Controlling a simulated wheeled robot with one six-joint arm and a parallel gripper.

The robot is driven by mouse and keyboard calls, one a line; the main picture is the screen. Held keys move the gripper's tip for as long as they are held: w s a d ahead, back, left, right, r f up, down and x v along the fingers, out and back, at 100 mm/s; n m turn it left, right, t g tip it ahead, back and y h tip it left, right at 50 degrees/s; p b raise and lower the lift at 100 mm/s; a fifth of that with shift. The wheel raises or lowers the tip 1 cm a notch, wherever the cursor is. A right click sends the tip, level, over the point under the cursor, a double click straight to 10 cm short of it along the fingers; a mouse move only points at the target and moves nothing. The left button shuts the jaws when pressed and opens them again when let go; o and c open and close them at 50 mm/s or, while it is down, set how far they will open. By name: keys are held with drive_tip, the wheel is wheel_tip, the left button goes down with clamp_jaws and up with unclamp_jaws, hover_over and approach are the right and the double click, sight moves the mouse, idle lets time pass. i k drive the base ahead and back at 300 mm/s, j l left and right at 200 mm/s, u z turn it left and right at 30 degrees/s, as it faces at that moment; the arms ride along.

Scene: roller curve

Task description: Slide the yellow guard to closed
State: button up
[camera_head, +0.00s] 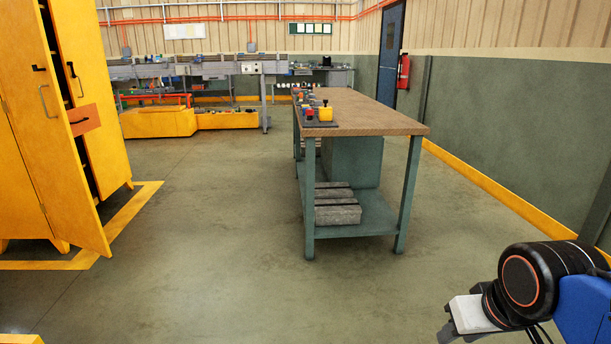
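Low yellow panels (158,123) stand on the floor under the conveyor at the back left. A second, lower yellow section (227,119) continues to their right. I cannot tell for sure which yellow part is the guard, or whether it is open or closed. My gripper (447,333) is at the bottom right, partly cut off by the frame edge, far from the yellow panels. Its fingers are too hidden to tell whether they are open or shut.
A workbench (388,118) with small coloured parts (319,108) stands in the middle. A yellow cabinet (55,130) with its door ajar is at the left. The conveyor line (210,69) runs along the back. The floor between cabinet and bench is clear.

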sight(325, 113)
drive_tip(key=i+l+u, duration=0.1)
drive_tip(key=i, duration=1.45)
